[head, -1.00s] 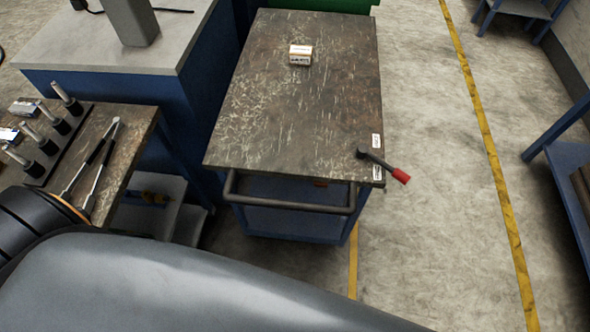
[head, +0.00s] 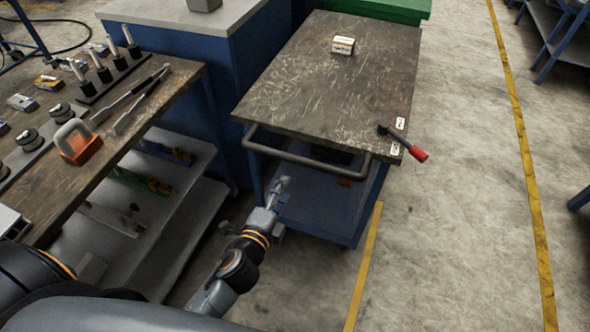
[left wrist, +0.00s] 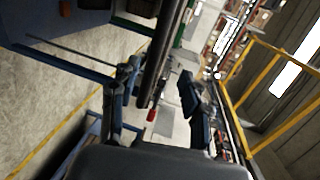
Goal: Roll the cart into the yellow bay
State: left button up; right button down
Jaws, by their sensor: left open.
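The cart (head: 330,85) has a worn dark top and a blue frame with a lower shelf. Its dark bar handle (head: 300,157) runs across the near side. A lever with a red tip (head: 419,155) sticks out at its near right corner. My left gripper (head: 281,184) is open and empty, just below the handle in the head view and apart from it. In the left wrist view, dark bar-like edges of the cart (left wrist: 160,62) show between the fingers. Yellow floor lines (head: 365,265) run beside the cart and farther right (head: 533,190). My right gripper is out of view.
A small box (head: 343,45) lies on the cart top. A workbench (head: 185,85) with tools stands left, beside a blue cabinet (head: 185,12). A green unit (head: 390,10) stands behind the cart. The floor right of the cart is clear up to the blue racks (head: 560,50).

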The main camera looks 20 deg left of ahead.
aim_at(299, 163)
pick_arm(q)
jog(key=w+f, duration=0.1)
jog(key=w, duration=0.8)
jog(key=w+f, duration=0.1)
jog(key=w, duration=0.3)
jog(key=shift+w+d+f+p, duration=0.15)
jog(key=shift+d+f+p, duration=0.05)
jog(key=shift+f+p, duration=0.15)
grip_shut()
